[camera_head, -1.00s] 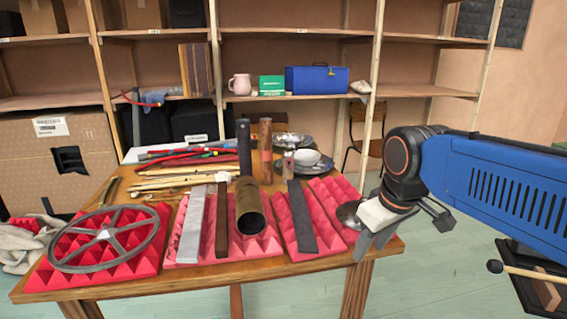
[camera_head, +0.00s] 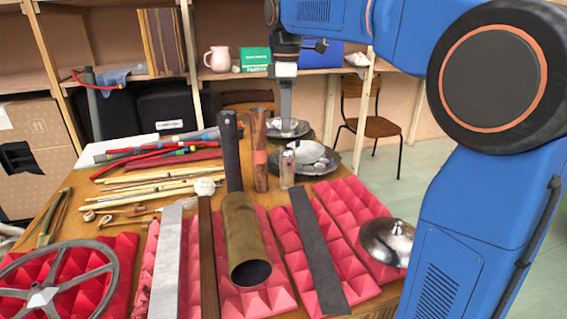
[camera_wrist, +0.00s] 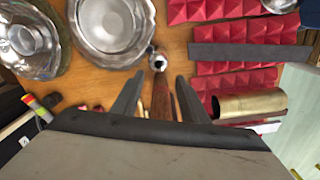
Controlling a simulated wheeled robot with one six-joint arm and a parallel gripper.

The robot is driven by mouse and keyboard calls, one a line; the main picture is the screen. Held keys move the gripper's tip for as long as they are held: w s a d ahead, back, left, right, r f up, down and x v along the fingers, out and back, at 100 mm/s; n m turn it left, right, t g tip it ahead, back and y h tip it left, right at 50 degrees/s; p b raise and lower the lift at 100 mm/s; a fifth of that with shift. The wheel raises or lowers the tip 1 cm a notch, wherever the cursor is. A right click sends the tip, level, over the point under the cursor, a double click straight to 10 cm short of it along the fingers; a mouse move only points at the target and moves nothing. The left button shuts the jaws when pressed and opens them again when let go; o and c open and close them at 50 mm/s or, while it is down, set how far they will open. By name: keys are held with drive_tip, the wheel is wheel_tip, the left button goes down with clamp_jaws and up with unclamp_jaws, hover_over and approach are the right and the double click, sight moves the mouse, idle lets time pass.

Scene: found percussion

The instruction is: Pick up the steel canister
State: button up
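The steel canister (camera_head: 287,168) is a small, shiny upright cylinder on the wooden table, just right of a copper-coloured tube (camera_head: 260,152). In the wrist view the canister (camera_wrist: 158,60) shows from above, just beyond the fingertips and roughly centred between them. My gripper (camera_head: 287,122) points down above the back of the table, its tips higher in the picture than the canister. In the wrist view my gripper (camera_wrist: 161,78) is open, with two separate fingers and nothing held. The copper tube (camera_wrist: 162,100) shows between the fingers there, partly hidden by my gripper.
A dark tube (camera_head: 230,150) stands left of the copper tube. Metal bowls and plates (camera_head: 312,160) lie close right of and behind the canister. Red foam pads (camera_head: 350,215) hold bars, a brass tube (camera_head: 245,235) and a metal dome (camera_head: 388,240) in front. Shelves stand behind.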

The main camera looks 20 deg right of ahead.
sight(287, 171)
drive_tip(key=shift+w+f, duration=0.15)
drive_tip(key=shift+w, duration=0.1)
wheel_tip(287, 171, down, 12)
drive_tip(key=shift+r, duration=0.15)
drive_tip(key=shift+s+d+f, duration=0.1)
drive_tip(key=shift+d+f, duration=0.05)
drive_tip(key=shift+f, duration=1.2)
drive_tip(key=shift+d+f, duration=0.15)
drive_tip(key=shift+f, duration=1.15)
drive_tip(key=c, duration=0.7)
